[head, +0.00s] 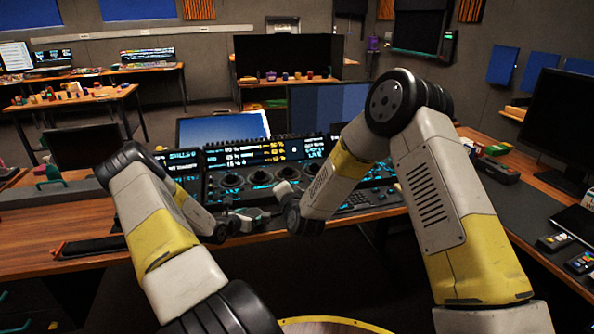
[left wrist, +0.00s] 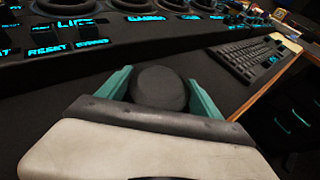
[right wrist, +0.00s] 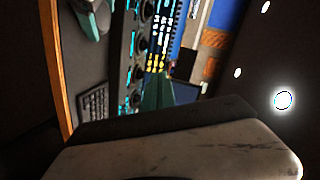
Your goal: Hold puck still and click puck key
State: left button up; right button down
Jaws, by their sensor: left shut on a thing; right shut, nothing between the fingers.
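The puck (left wrist: 160,88) is a dark, round-topped piece in the left wrist view, standing on the dark desk surface in front of the panel. My left gripper (left wrist: 158,82) is shut on it, with one teal finger on each side. In the head view my left gripper (head: 248,216) is low at the panel's front edge, and the puck is too small to make out. My right gripper (right wrist: 157,92) is shut and empty, its teal fingers together above the panel. The control panel (left wrist: 92,42) has lit blue labels; I cannot tell which key is the puck key.
A black keyboard (left wrist: 253,60) lies to the right of the puck, beside the wooden desk edge. Round trackballs and lit displays (head: 265,152) fill the panel. A monitor (head: 222,128) stands behind it. My two arms are close together over the panel front.

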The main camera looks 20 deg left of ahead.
pick_arm(q)
jog(key=shift+s+a+f, duration=0.15)
jog(key=shift+a+f, duration=0.05)
pick_arm(e)
jog(key=w+d+r+n+g, duration=0.1)
jog(key=d+r+n, duration=0.1)
jog(key=d+r, duration=0.3)
notch_tip(320, 180, up, 2)
jog(key=shift+w+d+h, duration=0.2)
jog(key=shift+d+h, duration=0.1)
jog(key=shift+d, duration=0.1)
pick_arm(q)
jog(key=o, duration=1.6)
jog(key=shift+d, duration=0.1)
pick_arm(e)
jog(key=shift+a, duration=0.1)
pick_arm(q)
jog(key=shift+d+r, duration=0.1)
jog(key=shift+r, duration=0.05)
jog(key=v, duration=1.1)
jog(key=shift+s+r, duration=0.15)
jog(key=shift+s, duration=0.2)
jog(key=shift+v, duration=3.05)
